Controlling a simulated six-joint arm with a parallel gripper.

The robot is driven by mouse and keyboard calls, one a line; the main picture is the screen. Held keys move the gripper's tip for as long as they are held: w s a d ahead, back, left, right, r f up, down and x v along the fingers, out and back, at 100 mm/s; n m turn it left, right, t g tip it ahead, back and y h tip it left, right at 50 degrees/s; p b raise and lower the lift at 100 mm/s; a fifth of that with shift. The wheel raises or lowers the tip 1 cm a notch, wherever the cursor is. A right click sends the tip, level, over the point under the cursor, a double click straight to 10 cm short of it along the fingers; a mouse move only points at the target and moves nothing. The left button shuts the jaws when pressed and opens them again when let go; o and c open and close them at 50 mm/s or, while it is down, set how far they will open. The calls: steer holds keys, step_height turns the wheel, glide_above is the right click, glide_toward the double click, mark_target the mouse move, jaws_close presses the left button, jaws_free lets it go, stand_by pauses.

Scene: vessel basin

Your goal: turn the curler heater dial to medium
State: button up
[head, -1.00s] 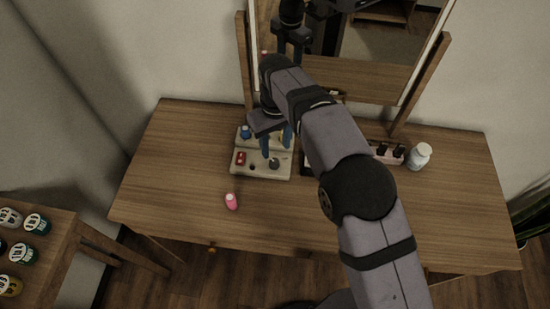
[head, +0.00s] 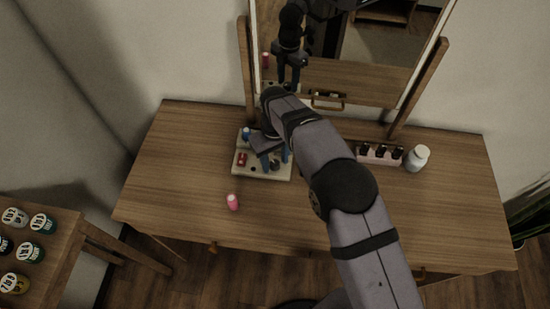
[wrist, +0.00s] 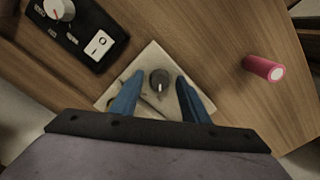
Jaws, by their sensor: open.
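A cream panel (head: 248,172) on the wooden desk carries a dark round dial (wrist: 160,79) with a pale pointer mark. My gripper (wrist: 158,90) is open above this panel, its two blue fingers on either side of the dial in the wrist view. I cannot tell whether they touch it. My arm hides this box in the head view. No readable label shows which dial is the curler heater's.
At the right are a rack of dark bottles (head: 380,156) and a white bottle (head: 417,158). A mirror (head: 350,60) stands behind. The desk's left side is clear.

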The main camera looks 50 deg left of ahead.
steer(key=shift+c, duration=0.4)
jaws_close()
steer(key=shift+m, duration=0.3)
steer(key=m+b, duration=0.1)
steer(key=m, duration=0.3)
steer(key=m+b, duration=0.1)
steer(key=m, duration=0.4)
stand_by(0.3)
steer(key=shift+a, duration=0.1)
steer(key=shift+o, duration=0.4)
jaws_free()
